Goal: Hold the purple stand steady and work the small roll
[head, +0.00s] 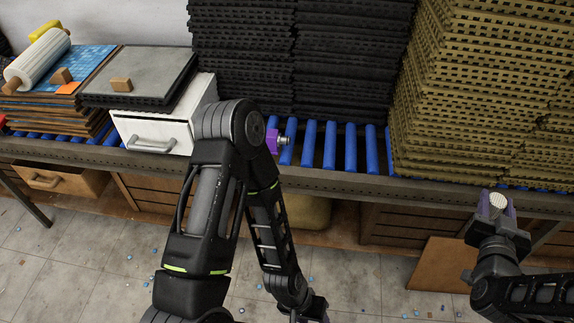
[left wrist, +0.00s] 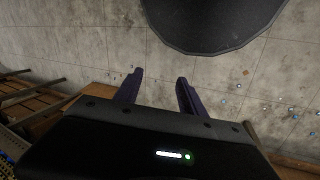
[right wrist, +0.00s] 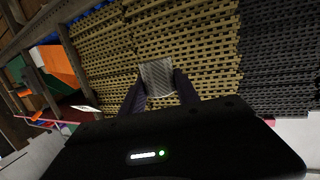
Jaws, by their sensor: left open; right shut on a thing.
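The purple stand (head: 272,142), a small purple block with a metal stub on its right side, shows at the blue rollers. My left arm hides part of it. My right gripper (head: 493,206) is shut on the small roll (head: 497,200), a whitish ribbed piece held in front of the conveyor's edge, well to the right of the stand. The small roll also shows between the fingertips in the right wrist view (right wrist: 157,77). My left gripper (left wrist: 156,82) is open and empty, pointing at the floor, low and away from the stand.
A white drawer box (head: 155,133) stands left of the stand. Black mats (head: 340,60) and tan mats (head: 480,90) are stacked behind the blue rollers (head: 330,145). A large white roller (head: 36,60) lies at the far left. Bare rollers lie right of the stand.

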